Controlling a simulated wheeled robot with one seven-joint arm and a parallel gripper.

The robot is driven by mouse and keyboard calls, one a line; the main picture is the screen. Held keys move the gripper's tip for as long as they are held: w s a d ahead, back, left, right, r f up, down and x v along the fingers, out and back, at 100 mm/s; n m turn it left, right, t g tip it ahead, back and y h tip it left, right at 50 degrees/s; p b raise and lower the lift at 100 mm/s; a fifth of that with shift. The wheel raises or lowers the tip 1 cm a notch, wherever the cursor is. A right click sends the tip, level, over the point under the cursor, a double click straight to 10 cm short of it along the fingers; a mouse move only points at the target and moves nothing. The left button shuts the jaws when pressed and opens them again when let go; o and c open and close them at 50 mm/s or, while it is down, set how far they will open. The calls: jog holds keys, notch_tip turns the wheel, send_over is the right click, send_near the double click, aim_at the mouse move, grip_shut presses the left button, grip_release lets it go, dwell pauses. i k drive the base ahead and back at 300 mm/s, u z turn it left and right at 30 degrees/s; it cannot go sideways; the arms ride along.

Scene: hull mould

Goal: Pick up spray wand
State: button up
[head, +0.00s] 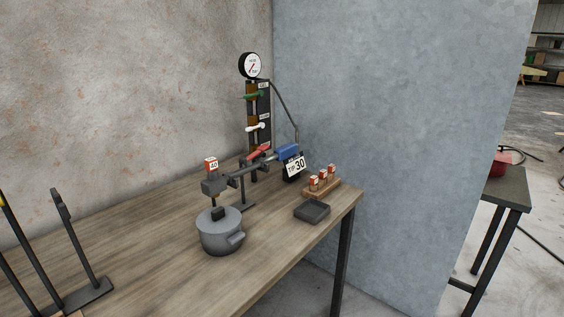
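I cannot make out for sure which thing is the spray wand. A red object (497,167) with a dark hose or cable (522,153) lies on a dark table at the right edge of the head view, partly hidden by the grey wall. Several upright dark rods (80,238) stand at the left edge, one with a yellow part (5,203); the frame cuts some off. My gripper is not in view.
A wooden bench (140,222) bears a lidded grey pot (220,238), a dark bar device (240,172), a small tray (312,211), a "30" sign (295,167) and a gauge (250,66). A grey wall (390,140) separates it from the dark table (510,187).

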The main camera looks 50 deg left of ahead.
aim_at(212, 187)
jog(key=u, duration=1.8)
